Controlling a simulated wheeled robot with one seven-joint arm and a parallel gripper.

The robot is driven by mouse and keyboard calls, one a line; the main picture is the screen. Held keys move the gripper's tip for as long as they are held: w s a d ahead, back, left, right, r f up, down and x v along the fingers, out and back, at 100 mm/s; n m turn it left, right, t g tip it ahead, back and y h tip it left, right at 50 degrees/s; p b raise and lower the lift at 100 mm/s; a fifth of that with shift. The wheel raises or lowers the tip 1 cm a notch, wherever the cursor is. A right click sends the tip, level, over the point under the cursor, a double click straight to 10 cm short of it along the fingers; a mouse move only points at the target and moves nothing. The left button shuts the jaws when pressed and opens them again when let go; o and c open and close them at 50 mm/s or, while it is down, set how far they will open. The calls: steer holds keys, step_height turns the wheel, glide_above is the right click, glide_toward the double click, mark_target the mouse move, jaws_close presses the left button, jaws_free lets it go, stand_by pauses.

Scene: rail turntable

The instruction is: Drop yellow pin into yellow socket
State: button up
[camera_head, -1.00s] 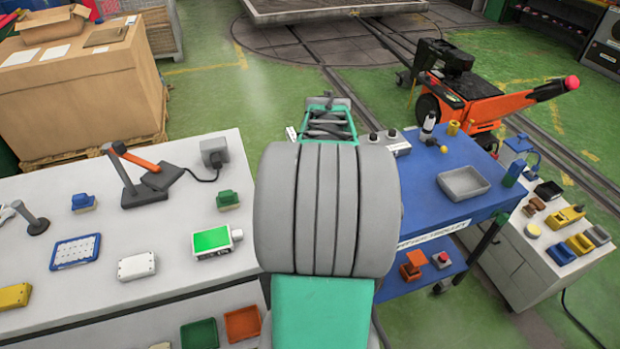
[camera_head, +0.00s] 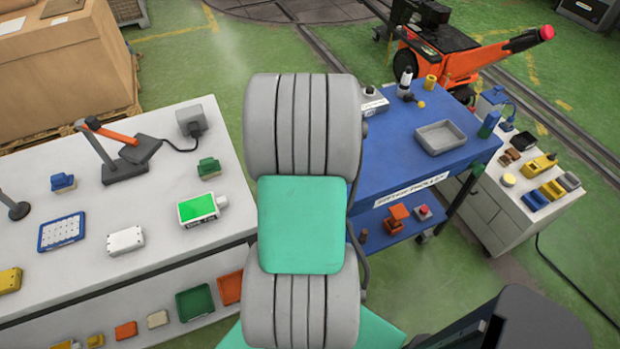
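A small yellow cylinder (camera_head: 430,82) stands upright at the back edge of the blue trolley top (camera_head: 385,150). A small yellow ball-like end (camera_head: 421,104) shows just in front of it, beside a black-and-white upright bottle-like thing (camera_head: 405,80). I cannot tell from this view which of these, if either, is the yellow pin or the yellow socket. My grey and green arm fills the middle of the picture, left of the trolley top. My gripper is not visible, so its hold and its opening cannot be seen.
A grey tray (camera_head: 440,137) sits on the blue trolley. A white cabinet (camera_head: 525,210) with several small yellow, blue and brown items stands right. A white bench (camera_head: 90,250) with a lamp and small boxes is left. An orange pallet truck (camera_head: 460,60) stands behind.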

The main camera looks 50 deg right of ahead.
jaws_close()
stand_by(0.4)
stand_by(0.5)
